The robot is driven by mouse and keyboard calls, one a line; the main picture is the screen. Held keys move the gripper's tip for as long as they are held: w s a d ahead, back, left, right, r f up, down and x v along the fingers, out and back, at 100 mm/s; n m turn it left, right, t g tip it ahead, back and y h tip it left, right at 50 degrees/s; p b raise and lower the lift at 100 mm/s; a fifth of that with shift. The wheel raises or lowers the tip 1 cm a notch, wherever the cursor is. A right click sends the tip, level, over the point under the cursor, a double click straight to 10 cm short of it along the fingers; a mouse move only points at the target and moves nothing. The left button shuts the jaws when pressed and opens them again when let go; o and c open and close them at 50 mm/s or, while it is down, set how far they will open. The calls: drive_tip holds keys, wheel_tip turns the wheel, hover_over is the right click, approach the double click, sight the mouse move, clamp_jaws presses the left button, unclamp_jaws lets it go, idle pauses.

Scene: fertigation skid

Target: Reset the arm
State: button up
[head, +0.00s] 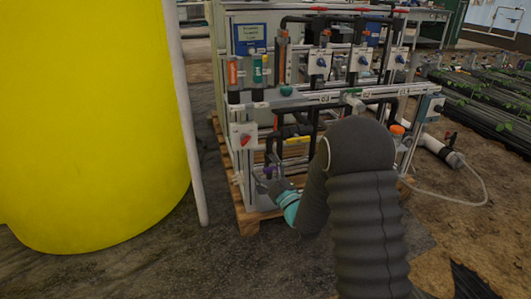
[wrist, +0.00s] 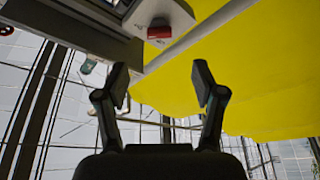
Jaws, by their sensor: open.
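My gripper (head: 266,184) is low at the front left of the skid, close to its lower frame. My arm in its dark ribbed sleeve reaches to it from the lower right and hides part of the skid behind. In the wrist view my gripper (wrist: 160,78) is open, with its two dark fingers apart and nothing between them. The fertigation skid (head: 325,98) stands on a wooden pallet (head: 247,218). A grey box with a red switch (head: 244,138) is on its front left post, above my gripper. The red switch also shows at the top of the wrist view (wrist: 159,31).
A large yellow tank (head: 90,110) fills the left side, with a pale upright pipe (head: 184,110) beside it. The tank also shows in the wrist view (wrist: 260,75). A white pipe and hose (head: 440,151) lie right of the skid. Floor in front is clear.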

drive_tip(key=d+f+m+g+h, duration=0.35)
drive_tip(key=f+g+h, duration=0.2)
drive_tip(key=f, duration=0.75)
drive_tip(key=s+d+m+g+h+p, duration=0.2)
drive_tip(key=s+d+m+g+h, duration=0.4)
drive_tip(key=s, duration=0.4)
drive_tip(key=s+d+r+m+g+p, duration=0.2)
drive_tip(key=s+d+r, duration=0.1)
drive_tip(key=s+r, duration=0.7)
drive_tip(key=s+d+r+m+g+p, duration=0.25)
drive_tip(key=s+r, duration=0.55)
drive_tip(key=s, duration=0.4)
drive_tip(key=s+r+t+p, duration=0.1)
drive_tip(key=s+r+p, duration=0.1)
drive_tip(key=r, duration=0.5)
drive_tip(key=s+d+r+m+t+p, duration=0.1)
drive_tip(key=s+r+t+p, duration=0.1)
drive_tip(key=s+r, duration=0.3)
wheel_tip(320, 180, up, 2)
drive_tip(key=shift+s+r+t, duration=0.15)
drive_tip(key=shift+s+t, duration=0.15)
